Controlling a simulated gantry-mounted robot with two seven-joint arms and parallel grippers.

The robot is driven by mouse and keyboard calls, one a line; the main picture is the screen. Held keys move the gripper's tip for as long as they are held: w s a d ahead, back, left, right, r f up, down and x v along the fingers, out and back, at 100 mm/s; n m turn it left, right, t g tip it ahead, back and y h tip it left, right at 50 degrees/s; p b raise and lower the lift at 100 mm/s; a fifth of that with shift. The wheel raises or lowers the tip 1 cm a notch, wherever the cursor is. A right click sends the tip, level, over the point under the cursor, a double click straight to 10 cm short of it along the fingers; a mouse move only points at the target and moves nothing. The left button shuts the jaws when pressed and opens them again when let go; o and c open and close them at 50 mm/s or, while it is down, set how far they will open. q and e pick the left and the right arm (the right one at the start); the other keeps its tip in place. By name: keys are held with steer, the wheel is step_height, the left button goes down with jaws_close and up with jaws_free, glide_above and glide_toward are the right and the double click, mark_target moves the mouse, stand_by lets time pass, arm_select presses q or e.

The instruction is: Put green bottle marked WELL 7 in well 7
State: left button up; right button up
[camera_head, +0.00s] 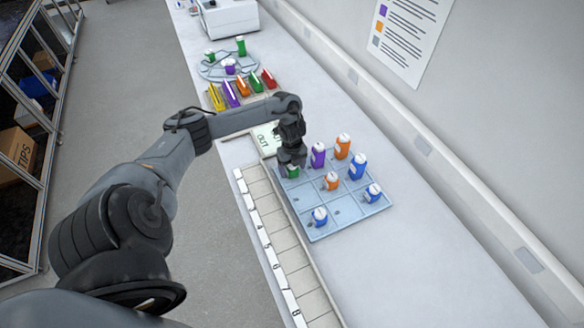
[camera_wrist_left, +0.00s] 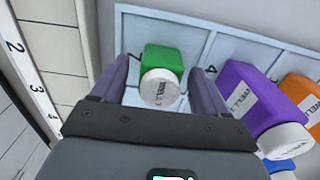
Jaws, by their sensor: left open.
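The green bottle (camera_wrist_left: 163,62) with a white cap (camera_wrist_left: 159,88) stands on the blue tray, between the spread fingers of my open left gripper (camera_wrist_left: 160,85) in the left wrist view. Its cap lettering is hard to read in full. In the head view, the left gripper (camera_head: 291,160) is over the tray's far left corner and partly hides the green bottle (camera_head: 292,172). The row of numbered wells (camera_head: 275,222) runs along the tray's left side; the number 7 (camera_head: 284,289) shows near its front end. My right gripper is not in view.
The blue tray (camera_head: 328,219) also holds purple (camera_head: 318,155), orange (camera_head: 342,147) and several blue bottles. A purple bottle stands close right of the left gripper in the wrist view. Farther back are coloured racks (camera_head: 243,88) and a round tray (camera_head: 215,71). The wells look empty.

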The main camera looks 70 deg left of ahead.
arm_select(q)
step_height(320, 180, up, 11)
steer(key=p, duration=0.3)
steer(key=shift+r+p, duration=0.2)
steer(key=shift+p, duration=0.2)
